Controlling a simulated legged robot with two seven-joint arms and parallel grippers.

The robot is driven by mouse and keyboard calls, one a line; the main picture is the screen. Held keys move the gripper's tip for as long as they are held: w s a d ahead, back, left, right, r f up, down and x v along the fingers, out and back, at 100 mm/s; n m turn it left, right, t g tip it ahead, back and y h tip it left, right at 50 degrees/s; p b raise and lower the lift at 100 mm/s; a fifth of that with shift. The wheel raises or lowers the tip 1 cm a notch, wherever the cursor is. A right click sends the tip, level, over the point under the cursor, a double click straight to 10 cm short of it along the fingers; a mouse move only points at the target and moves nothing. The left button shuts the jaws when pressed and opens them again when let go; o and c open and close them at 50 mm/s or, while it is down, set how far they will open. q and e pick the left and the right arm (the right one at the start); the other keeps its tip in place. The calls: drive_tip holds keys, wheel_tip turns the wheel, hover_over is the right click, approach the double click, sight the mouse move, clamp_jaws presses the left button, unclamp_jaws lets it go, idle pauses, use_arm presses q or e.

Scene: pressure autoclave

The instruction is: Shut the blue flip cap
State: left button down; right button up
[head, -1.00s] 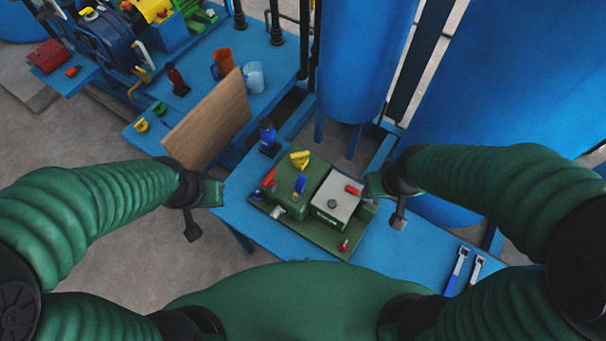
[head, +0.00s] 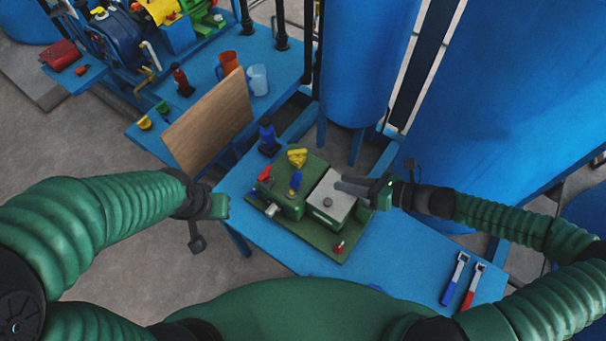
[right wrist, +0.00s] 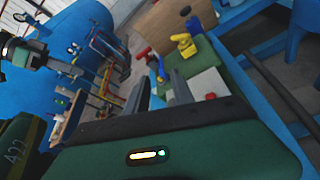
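A small blue part (head: 295,182), which looks like the blue flip cap, stands raised on top of the green box (head: 288,206) in the head view. It also shows in the right wrist view (right wrist: 161,68), beyond my fingers. My right gripper (head: 338,186) reaches in from the right over the grey-topped box, to the right of the blue part and apart from it. In the right wrist view its two fingers (right wrist: 162,78) are spread with nothing between them. My left gripper (head: 218,206) hangs left of the blue table's edge; its fingers cannot be made out.
A red handle (head: 265,173) and a yellow handle (head: 297,158) sit close to the blue part. The grey-topped box (head: 329,203) is under my right fingers. A blue bottle (head: 267,135) and a wooden board (head: 208,122) stand behind. The table's right front is clear except for two tools (head: 463,281).

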sight(302, 174)
drive_tip(key=x, duration=0.9)
drive_tip(key=p+x, duration=0.1)
drive_tip(key=x, duration=0.4)
drive_tip(key=shift+w+d+f, duration=0.1)
drive_tip(key=shift+w+f, duration=0.05)
drive_tip(key=shift+f, duration=0.15)
drive_tip(key=shift+a, duration=0.55)
drive_tip(key=c, duration=0.4)
drive_tip(key=shift+w+d, duration=0.1)
drive_tip(key=shift+d, duration=0.15)
clamp_jaws()
